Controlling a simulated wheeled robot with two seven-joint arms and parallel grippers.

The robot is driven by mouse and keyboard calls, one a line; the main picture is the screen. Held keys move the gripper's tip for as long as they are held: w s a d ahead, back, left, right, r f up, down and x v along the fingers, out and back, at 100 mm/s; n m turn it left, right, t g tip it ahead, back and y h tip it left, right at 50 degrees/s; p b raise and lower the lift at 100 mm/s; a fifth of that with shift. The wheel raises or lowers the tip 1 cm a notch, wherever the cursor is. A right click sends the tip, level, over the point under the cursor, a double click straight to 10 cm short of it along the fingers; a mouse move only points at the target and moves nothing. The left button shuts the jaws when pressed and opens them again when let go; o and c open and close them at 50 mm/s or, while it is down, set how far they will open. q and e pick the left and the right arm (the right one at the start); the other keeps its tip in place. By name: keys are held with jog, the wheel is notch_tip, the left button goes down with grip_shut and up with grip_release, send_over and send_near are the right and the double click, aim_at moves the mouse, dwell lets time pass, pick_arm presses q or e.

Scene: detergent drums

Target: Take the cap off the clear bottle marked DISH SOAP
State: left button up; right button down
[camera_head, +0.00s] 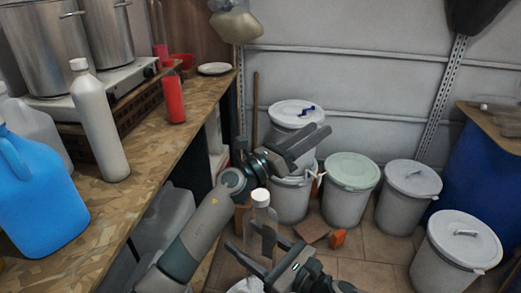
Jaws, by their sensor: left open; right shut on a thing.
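A clear bottle (261,216) with a white cap (261,196) stands roughly upright, low in the middle of the view. Its label cannot be read. My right gripper (254,248) is shut on the bottle's body, and its fingers hide part of the lower bottle. The cap is on the bottle's neck. My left gripper (318,142) is open and empty, above and to the right of the cap, apart from it.
A wooden counter (150,168) on the left holds a white bottle (99,125), a blue jug (38,195), a red bottle (174,97) and steel pots (40,45). Several lidded white drums (345,200) stand on the tiled floor at right, near a blue barrel (480,170).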

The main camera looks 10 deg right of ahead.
pick_arm(q)
jog(key=s+d+r+m+g, duration=0.7)
jog(key=d+r+m, duration=0.1)
jog(key=d+m, duration=0.1)
jog(key=s+a+m+g+y, duration=0.3)
jog(key=s+m+g+y, duration=0.2)
jog(key=s+m+y, duration=0.6)
jog(key=t+y, duration=0.5)
jog(key=y, duration=0.4)
send_over(260, 194)
jog(key=shift+r+m, duration=0.35)
jog(key=shift+m, duration=0.05)
jog(key=shift+f, duration=4)
jog(key=shift+c, duration=0.4)
